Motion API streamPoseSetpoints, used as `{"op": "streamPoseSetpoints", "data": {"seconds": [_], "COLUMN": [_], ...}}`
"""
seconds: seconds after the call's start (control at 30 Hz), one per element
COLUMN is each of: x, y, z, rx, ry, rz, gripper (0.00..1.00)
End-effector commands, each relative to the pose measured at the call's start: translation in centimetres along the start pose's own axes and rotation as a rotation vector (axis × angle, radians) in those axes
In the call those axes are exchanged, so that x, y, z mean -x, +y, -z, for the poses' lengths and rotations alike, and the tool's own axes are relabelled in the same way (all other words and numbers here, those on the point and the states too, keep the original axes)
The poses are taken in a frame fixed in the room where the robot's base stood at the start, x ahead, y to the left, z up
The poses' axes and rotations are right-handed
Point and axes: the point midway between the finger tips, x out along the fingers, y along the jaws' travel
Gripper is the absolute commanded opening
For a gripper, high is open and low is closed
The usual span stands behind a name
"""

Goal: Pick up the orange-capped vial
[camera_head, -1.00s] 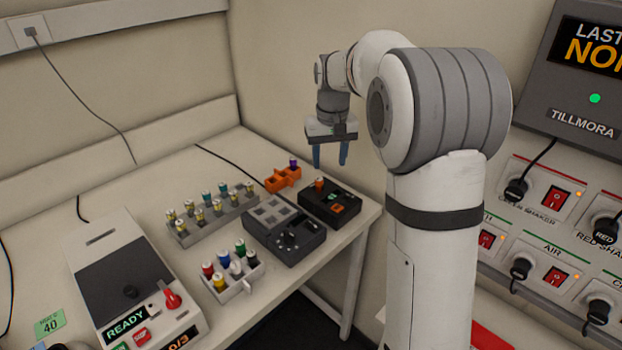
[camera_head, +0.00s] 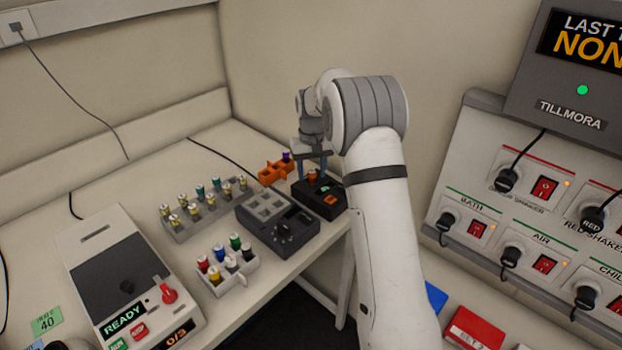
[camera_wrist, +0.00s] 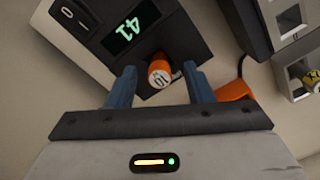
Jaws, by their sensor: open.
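The orange-capped vial (camera_head: 311,175) stands in the small black device (camera_head: 326,203) at the right end of the bench. In the wrist view the open fingers (camera_wrist: 160,85) lie to the left and right of the cap, with a gap on each side. The vial's lower part is hidden in the device. The device's green display (camera_wrist: 131,33) shows digits.
An orange rack (camera_head: 272,172) with a purple-capped vial stands just left of the black device. A dark grey device (camera_head: 283,238), a grey vial rack (camera_head: 207,220) and a white rack of coloured caps (camera_head: 240,278) stand further left. The wall is close behind.

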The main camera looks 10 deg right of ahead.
Motion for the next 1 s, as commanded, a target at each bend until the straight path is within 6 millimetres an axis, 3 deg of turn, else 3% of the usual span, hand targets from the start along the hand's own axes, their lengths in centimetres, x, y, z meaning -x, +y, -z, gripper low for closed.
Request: {"op": "streamPoseSetpoints", "data": {"seconds": [0.3, 0.77, 1.0], "x": [-0.73, -0.69, -0.58], "y": [-0.03, -0.09, -0.12], "z": [-0.01, -0.01, 0.01], "rx": [0.000, 0.001, 0.002], "ry": [0.001, 0.001, 0.002], "rz": [0.000, 0.000, 0.000], "gripper": [0.47, 0.09, 0.08]}}
